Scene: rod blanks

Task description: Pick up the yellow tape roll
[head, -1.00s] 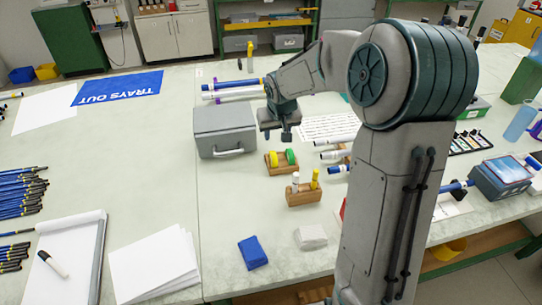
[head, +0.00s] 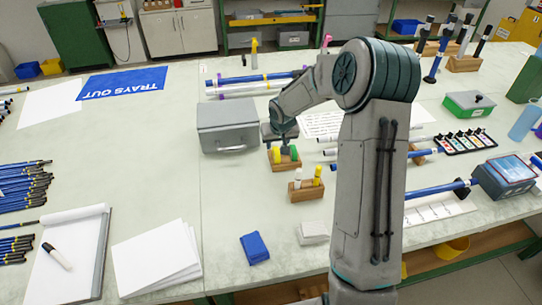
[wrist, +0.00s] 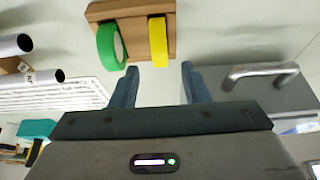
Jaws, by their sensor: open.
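The yellow tape roll (wrist: 158,42) stands on edge in a small wooden holder (wrist: 135,10), beside a green tape roll (wrist: 110,46). In the head view the yellow roll (head: 276,155) is on the left side of the holder (head: 286,166), and the green roll (head: 293,153) is on the right. My gripper (wrist: 160,72) is open and empty. In the wrist view the yellow roll lies just beyond the gap between its fingertips, roughly in line with it. In the head view my gripper (head: 284,147) is right above the holder, partly covering the rolls' surroundings.
A grey case (head: 226,128) with a handle (wrist: 262,72) stands close beside my gripper. A second wooden holder (head: 306,190) with upright glue-stick-like items is nearer the front. A blue cloth (head: 254,248) and white tubes (wrist: 45,77) lie around.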

